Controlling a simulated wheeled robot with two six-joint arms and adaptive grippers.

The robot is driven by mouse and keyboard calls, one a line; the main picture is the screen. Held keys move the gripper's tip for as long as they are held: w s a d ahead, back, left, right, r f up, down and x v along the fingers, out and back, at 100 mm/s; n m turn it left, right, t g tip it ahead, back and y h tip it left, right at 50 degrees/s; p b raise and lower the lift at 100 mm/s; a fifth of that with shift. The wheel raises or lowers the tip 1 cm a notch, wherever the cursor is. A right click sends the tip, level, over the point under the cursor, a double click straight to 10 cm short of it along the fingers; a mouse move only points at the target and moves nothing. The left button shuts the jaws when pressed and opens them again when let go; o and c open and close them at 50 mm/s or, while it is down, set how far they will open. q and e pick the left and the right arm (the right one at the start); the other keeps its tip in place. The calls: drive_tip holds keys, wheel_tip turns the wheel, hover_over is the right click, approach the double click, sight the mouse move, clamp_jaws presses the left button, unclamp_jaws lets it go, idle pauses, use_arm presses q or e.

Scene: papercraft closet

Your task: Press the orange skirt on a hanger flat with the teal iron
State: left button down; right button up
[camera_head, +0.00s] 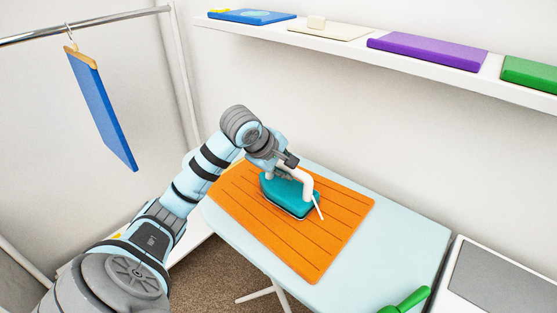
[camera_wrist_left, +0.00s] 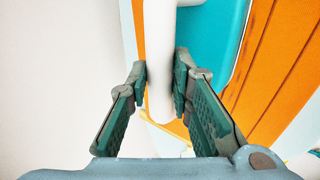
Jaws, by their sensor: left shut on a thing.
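The orange skirt (camera_head: 320,245) lies spread on the pale blue ironing board (camera_head: 400,245), with dark pleat lines across it. My arm covers part of its left side, and I cannot make out its hanger. The teal iron (camera_head: 290,196) with a white handle stands on the upper middle of the skirt. My left gripper (camera_head: 288,168) is shut on the white handle. In the left wrist view the fingers (camera_wrist_left: 161,85) close on both sides of the handle (camera_wrist_left: 158,60), with the teal body (camera_wrist_left: 215,45) and orange skirt (camera_wrist_left: 265,65) behind. My right gripper is out of view.
A blue garment (camera_head: 102,105) hangs from a metal rail (camera_head: 100,20) at left. A white wall shelf (camera_head: 345,45) holds several flat coloured pieces. A green handled object (camera_head: 405,302) is at the lower right, near a grey-topped white unit (camera_head: 500,278).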

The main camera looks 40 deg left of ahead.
use_arm(q)
drive_tip(key=shift+d+r, duration=0.15)
drive_tip(key=shift+d, duration=0.2)
drive_tip(key=a, duration=0.1)
drive_tip(key=a+b, duration=0.1)
drive_tip(key=shift+a+f+b, duration=0.3)
drive_tip(key=shift+a, duration=0.1)
drive_tip(key=shift+s+a, duration=0.15)
drive_tip(key=shift+a, duration=0.35)
drive_tip(key=shift+r, duration=0.1)
drive_tip(key=c, duration=1.7)
unclamp_jaws()
drive_tip(key=shift+r, duration=0.4)
drive_tip(key=shift+c, duration=0.6)
